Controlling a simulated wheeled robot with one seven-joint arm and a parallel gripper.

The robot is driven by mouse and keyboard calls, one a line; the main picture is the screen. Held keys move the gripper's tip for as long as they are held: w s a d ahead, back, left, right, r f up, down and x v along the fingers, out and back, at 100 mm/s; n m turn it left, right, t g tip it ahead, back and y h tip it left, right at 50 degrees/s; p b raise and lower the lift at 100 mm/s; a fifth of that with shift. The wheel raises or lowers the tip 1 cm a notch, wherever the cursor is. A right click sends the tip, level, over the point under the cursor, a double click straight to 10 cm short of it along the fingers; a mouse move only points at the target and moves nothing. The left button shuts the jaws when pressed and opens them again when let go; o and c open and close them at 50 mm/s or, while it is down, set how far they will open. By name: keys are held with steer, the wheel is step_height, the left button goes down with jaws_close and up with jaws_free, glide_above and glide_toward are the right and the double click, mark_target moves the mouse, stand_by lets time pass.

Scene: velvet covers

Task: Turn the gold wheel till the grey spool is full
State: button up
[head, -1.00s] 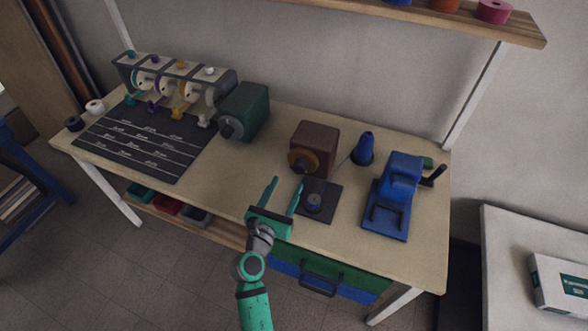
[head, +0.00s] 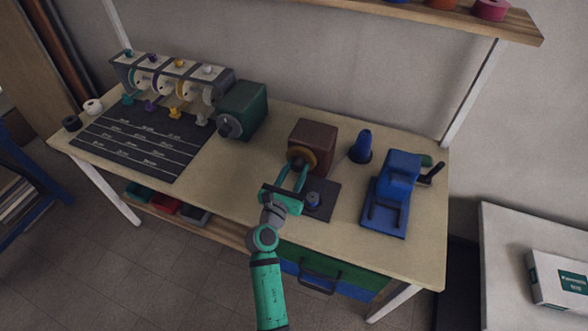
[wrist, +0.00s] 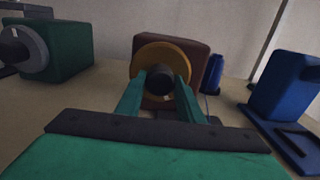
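The gold wheel (head: 301,158) is on the front of a brown box (head: 318,137) on the bench. In the wrist view the gold wheel (wrist: 178,52) faces me, with a dark hub (wrist: 160,84) in its middle. My gripper (head: 295,171) is open, its green fingers pointing at the wheel. In the wrist view the fingertips (wrist: 160,78) are on either side of the hub; I cannot tell if they touch it.
A green box with a grey knob (head: 243,108) stands left of the brown box. A blue cone (head: 362,146) and a blue cranked device (head: 397,183) stand to the right. A dark lined mat (head: 140,142) lies left. The bench front between mat and plate is clear.

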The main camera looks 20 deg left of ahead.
steer(key=shift+s+a, duration=0.1)
steer(key=shift+a, duration=0.2)
steer(key=shift+c, duration=0.7)
steer(key=shift+d, duration=0.2)
steer(key=shift+m, duration=0.8)
steer(key=m, duration=0.7)
steer(key=shift+r, duration=0.1)
steer(key=m, duration=0.2)
steer(key=shift+a+m, duration=0.15)
steer(key=shift+m, duration=0.25)
steer(key=m, duration=1.1)
steer(key=shift+r+m, duration=0.1)
steer(key=shift+m, duration=0.3)
steer(key=m, duration=0.6)
steer(key=shift+d+m, duration=0.2)
steer(key=shift+m, duration=0.6)
